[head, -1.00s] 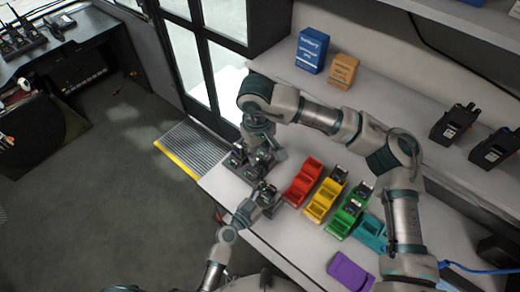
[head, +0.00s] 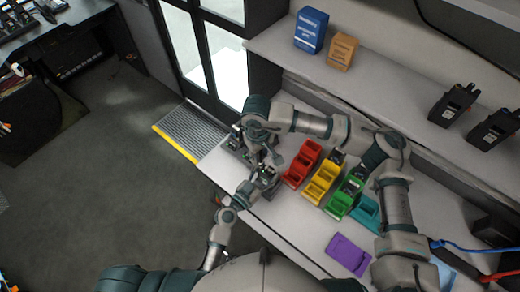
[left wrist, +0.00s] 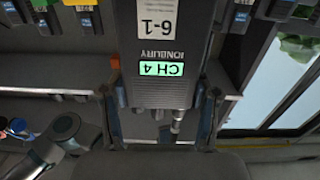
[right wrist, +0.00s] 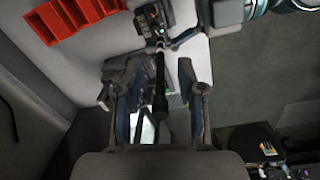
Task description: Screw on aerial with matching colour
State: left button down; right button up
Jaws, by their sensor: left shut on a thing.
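A dark handheld radio (left wrist: 160,75) with a lit "CH 4" display fills the middle of the left wrist view, upside down. My left gripper (head: 266,178) is shut on it, with one finger on each side. A short stub shows on its end beside the finger. A thin black aerial (right wrist: 160,90) runs between the fingers of my right gripper (right wrist: 160,75) in the right wrist view. Those fingers stand wide apart, with gaps on both sides of it. Its far end meets a device with a small green light; I cannot tell whether it is screwed in. No colour band is clear.
Red (head: 302,163), yellow (head: 322,184), green (head: 342,203) and teal (head: 366,214) bins stand on the worktop, with a purple tray (head: 348,254) nearer. A blue box (head: 311,30), an orange box (head: 341,51) and two radios stand on the shelf behind.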

grip_shut()
